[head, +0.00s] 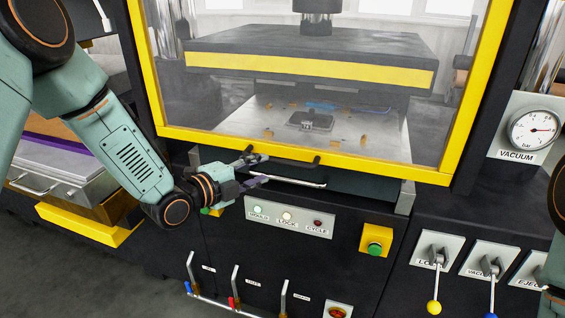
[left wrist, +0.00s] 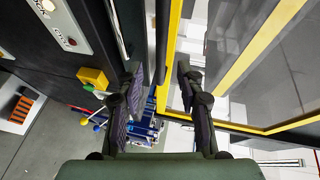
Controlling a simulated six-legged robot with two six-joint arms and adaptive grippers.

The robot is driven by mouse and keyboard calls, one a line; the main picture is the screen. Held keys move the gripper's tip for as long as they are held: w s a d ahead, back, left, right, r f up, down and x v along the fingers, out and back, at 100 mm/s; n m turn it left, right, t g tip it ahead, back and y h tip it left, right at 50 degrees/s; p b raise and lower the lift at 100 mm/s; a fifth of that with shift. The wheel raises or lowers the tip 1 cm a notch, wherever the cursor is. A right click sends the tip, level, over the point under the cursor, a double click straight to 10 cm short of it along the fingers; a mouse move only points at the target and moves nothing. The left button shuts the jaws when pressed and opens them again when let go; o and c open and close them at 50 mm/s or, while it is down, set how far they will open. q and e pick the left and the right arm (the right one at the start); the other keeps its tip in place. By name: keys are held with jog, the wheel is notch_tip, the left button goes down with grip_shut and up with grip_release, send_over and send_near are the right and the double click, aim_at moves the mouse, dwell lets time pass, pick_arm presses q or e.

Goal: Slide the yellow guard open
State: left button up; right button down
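The yellow guard (head: 380,167) is a yellow frame around a clear pane, standing in front of the press. A dark bar handle (head: 285,158) runs along its lower rail. My left gripper (head: 263,169) is at the left end of this handle, with its fingers spread. In the left wrist view the open gripper (left wrist: 158,78) has a dark bar, apparently the handle (left wrist: 162,40), between its fingers, beside the yellow frame (left wrist: 174,35). The fingers do not appear to press on it. My right gripper is out of view; only part of my right arm shows at the right edge.
Below the guard are a lamp panel (head: 288,217), a green button on a yellow box (head: 376,241) and several levers. A vacuum gauge (head: 533,128) is at the right. A metal-topped drawer unit (head: 62,170) stands at the left.

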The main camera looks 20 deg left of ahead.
aim_at(276, 162)
pick_arm(q)
jog(key=shift+m, duration=0.3)
jog(key=x, duration=0.7)
jog(key=shift+a, duration=0.1)
jog(key=shift+w+d, duration=0.2)
jog(key=shift+d, duration=0.1)
jog(key=shift+a, duration=0.2)
jog(key=shift+w+d, duration=0.15)
jog(key=shift+d, duration=0.05)
jog(key=c, duration=0.4)
jog(key=shift+a, duration=0.1)
grip_shut()
